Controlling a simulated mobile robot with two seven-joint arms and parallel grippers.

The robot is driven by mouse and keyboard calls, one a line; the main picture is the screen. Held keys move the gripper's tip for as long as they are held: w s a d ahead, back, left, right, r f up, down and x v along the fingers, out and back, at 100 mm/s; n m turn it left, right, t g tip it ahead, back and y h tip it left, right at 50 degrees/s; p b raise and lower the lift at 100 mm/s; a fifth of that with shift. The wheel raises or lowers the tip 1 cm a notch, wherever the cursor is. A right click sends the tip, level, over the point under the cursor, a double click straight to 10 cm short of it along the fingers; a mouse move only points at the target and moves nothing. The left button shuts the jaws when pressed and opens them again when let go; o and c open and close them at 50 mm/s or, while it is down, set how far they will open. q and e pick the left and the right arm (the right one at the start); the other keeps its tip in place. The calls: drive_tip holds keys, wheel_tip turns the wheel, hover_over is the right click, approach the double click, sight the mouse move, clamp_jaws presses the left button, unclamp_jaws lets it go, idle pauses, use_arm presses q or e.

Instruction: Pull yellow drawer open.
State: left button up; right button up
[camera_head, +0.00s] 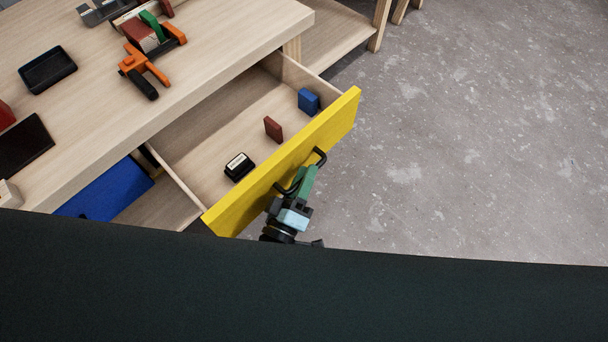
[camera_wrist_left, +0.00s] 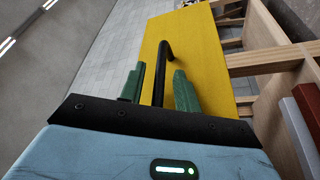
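The yellow drawer (camera_head: 330,120) is pulled well out from under the wooden workbench, its inside showing. Its black bar handle (camera_head: 321,156) is on the yellow front, and the handle also shows in the left wrist view (camera_wrist_left: 159,75). My left gripper (camera_head: 304,180) is at the handle, in front of the drawer. In the left wrist view its green fingers (camera_wrist_left: 158,88) stand on both sides of the handle, with small gaps between fingers and bar, so it looks open around it. My right gripper is not in view.
Inside the drawer lie a blue block (camera_head: 308,101), a dark red block (camera_head: 273,129) and a black box with a white label (camera_head: 239,167). A blue drawer front (camera_head: 105,193) is to the left. An orange clamp (camera_head: 143,70) and black tray (camera_head: 47,69) are on the bench. Grey floor at right is clear.

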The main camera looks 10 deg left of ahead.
use_arm(q)
drive_tip(key=v, duration=0.7)
drive_tip(key=shift+s+b, duration=0.4)
drive_tip(key=shift+b, duration=0.05)
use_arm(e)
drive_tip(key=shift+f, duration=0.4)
use_arm(q)
drive_tip(key=shift+a, duration=0.15)
